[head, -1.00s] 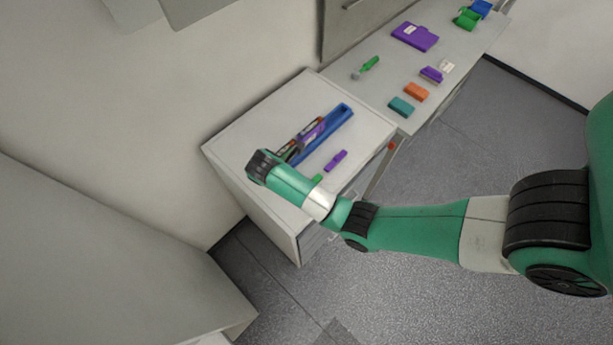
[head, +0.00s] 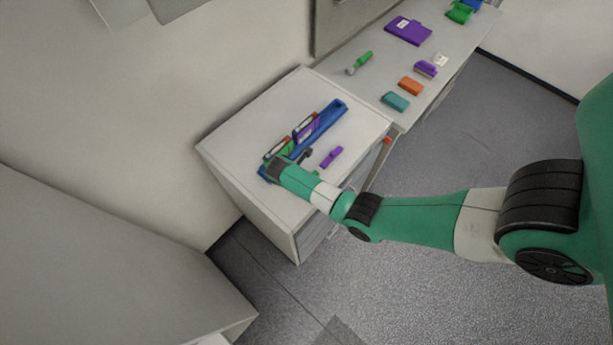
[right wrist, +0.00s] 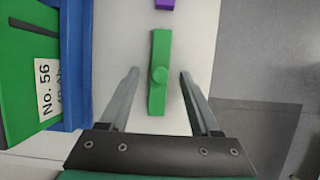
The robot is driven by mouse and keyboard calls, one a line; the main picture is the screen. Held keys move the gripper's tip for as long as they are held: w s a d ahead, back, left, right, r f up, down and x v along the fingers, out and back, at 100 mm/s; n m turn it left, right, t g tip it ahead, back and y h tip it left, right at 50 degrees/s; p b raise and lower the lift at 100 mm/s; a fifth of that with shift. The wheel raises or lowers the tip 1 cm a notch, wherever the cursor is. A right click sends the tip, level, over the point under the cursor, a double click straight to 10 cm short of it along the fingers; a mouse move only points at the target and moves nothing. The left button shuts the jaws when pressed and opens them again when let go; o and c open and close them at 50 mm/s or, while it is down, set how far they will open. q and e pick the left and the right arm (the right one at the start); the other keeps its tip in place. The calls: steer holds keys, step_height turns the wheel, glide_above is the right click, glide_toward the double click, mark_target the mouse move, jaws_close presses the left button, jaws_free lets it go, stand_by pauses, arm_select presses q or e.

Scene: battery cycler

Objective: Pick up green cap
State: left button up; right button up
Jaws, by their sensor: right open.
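My right gripper (right wrist: 158,76) is open, with one finger on each side of the cap in the right wrist view. The fingers look apart from the cap; how high they are above the top I cannot tell. In the head view my right gripper (head: 306,154) is partly hidden by its own wrist. My left gripper is not in view.
A blue tray (head: 334,115) holding a green labelled block (right wrist: 25,75) and a purple one lies left of the cap. A purple cap (head: 331,157) lies just beyond. The adjoining counter (head: 380,75) holds several coloured items. The cabinet's edge is close on the right.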

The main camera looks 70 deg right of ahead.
jaws_close()
stand_by(0.5)
